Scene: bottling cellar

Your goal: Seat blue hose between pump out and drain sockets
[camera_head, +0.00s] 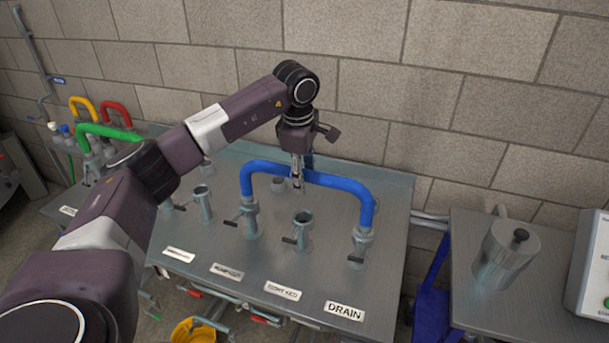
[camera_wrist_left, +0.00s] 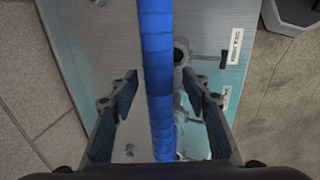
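The blue hose (camera_head: 312,178) is an upside-down U above the steel bench. Its right end meets the drain socket (camera_head: 361,241), behind the DRAIN label (camera_head: 344,311). Its left end meets a socket (camera_head: 249,221) behind a label (camera_head: 227,271) too blurred to read for certain. Both ends look upright and in line with their sockets. My left gripper (camera_head: 298,182) points down at the middle of the hose. In the left wrist view, the hose (camera_wrist_left: 157,70) passes between the open fingers of my left gripper (camera_wrist_left: 161,92), with a gap on each side. My right gripper is not in view.
An empty socket (camera_head: 302,228) stands under the hose, another (camera_head: 203,202) to its left. Green (camera_head: 108,131), yellow (camera_head: 82,106) and red (camera_head: 116,110) hoses are at the far left. A side table (camera_head: 540,285) with a steel canister (camera_head: 505,252) is at right.

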